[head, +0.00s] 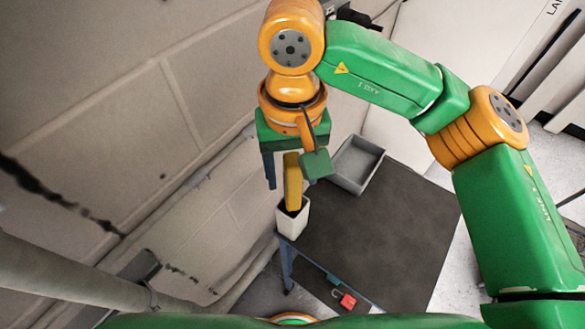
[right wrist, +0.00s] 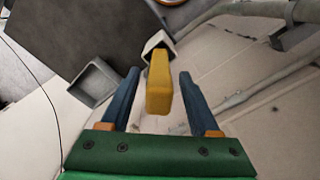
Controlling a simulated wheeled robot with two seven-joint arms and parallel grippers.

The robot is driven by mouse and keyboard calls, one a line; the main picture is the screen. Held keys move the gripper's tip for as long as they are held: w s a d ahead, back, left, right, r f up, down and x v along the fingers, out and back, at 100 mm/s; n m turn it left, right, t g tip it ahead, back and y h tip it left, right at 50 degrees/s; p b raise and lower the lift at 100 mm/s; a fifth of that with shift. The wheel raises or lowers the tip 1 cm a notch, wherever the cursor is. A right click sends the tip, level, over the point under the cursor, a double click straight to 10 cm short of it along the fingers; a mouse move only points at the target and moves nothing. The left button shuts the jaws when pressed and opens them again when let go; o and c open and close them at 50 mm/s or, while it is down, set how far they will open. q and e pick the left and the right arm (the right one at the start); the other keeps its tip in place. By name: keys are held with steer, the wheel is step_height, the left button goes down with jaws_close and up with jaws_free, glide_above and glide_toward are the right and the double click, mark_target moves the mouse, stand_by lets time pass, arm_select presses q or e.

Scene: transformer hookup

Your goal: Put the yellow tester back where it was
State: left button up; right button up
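The yellow tester (head: 292,182) stands upright in a white holder (head: 293,220) at the left corner of the dark table, its lower end inside the holder's opening. My right gripper (head: 290,166) is above the tester, pointing down. In the right wrist view the yellow tester (right wrist: 159,84) lies between the two blue fingers of my right gripper (right wrist: 159,74), with a clear gap on each side. The gripper is open and holds nothing. The white holder (right wrist: 158,42) shows beyond the tester. My left gripper is not in view.
A grey open tray (head: 357,165) sits at the table's back edge, right of the holder. A red padlock-like item (head: 347,300) is near the front edge. The dark table top (head: 375,230) is otherwise clear. A block wall (head: 120,130) and pipe (head: 70,280) are close on the left.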

steer(key=shift+w+r, duration=0.1)
steer(key=shift+r, duration=0.25)
step_height(320, 180, up, 12)
steer(key=shift+f+p, duration=0.25)
steer(key=shift+p, duration=1)
steer(key=shift+f, duration=0.1)
